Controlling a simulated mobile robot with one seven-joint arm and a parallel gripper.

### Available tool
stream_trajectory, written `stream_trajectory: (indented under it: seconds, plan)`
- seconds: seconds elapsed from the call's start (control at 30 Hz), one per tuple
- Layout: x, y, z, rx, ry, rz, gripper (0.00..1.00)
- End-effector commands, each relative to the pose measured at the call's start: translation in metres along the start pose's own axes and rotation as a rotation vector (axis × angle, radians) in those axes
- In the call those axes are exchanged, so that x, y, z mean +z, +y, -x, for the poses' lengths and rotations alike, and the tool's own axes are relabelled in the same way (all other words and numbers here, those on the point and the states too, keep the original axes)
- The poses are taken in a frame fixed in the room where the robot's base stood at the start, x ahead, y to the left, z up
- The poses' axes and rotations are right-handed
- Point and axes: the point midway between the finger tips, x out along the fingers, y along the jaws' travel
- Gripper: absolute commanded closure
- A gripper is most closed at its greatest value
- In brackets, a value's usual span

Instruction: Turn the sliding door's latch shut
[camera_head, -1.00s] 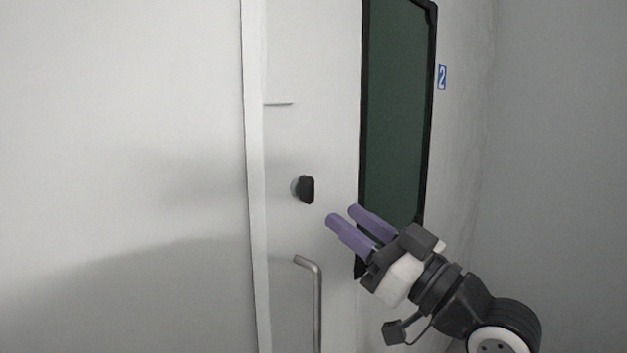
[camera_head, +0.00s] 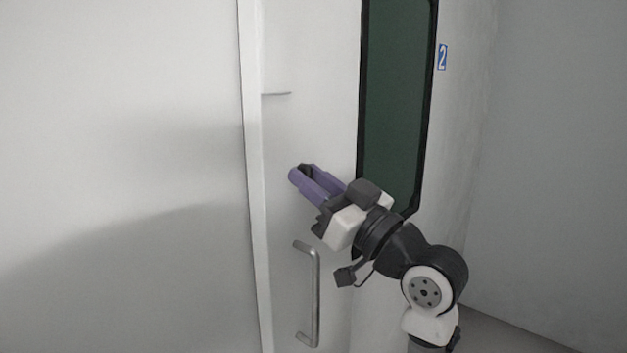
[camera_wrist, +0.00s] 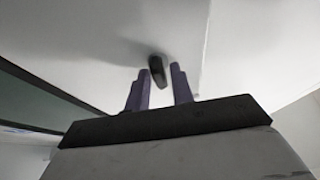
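The latch (camera_head: 306,169) is a small dark knob on the pale sliding door (camera_head: 285,130), and my gripper's fingers partly cover it in the head view. In the wrist view the latch (camera_wrist: 157,68) shows as a dark, elongated, slightly tilted knob between and just beyond the fingertips. My gripper (camera_head: 302,172) has two purple fingers, apart, with the latch at the gap between their tips. In the wrist view my gripper (camera_wrist: 161,72) is open, with visible room on both sides of the latch. I cannot tell whether a finger touches it.
A grey metal bar handle (camera_head: 316,295) stands upright on the door below my gripper. A dark green window (camera_head: 395,100) with a black frame is to the right. A blue sign with a 2 (camera_head: 442,57) is beyond it. A vertical door edge (camera_head: 250,120) runs along the left.

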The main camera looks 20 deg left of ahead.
Motion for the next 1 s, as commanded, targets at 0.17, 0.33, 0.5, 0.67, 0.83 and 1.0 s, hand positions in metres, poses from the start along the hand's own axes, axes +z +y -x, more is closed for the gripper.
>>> stream_trajectory:
  seconds: [0.17, 0.33, 0.5, 0.67, 0.83, 1.0]
  plan:
    - [0.0003, -0.0004, 0.0003, -0.002, 0.000, 0.002, 0.99]
    - [0.0017, -0.0005, 0.0010, -0.012, 0.001, 0.029, 0.99]
    - [0.0042, 0.0000, 0.0022, -0.042, 0.002, 0.100, 0.99]
    - [0.0054, 0.0006, 0.0030, -0.088, 0.002, 0.212, 0.99]
    - [0.0047, 0.0006, 0.0027, -0.149, 0.002, 0.357, 0.99]
    - [0.0032, 0.0009, 0.0017, -0.211, 0.002, 0.505, 0.99]
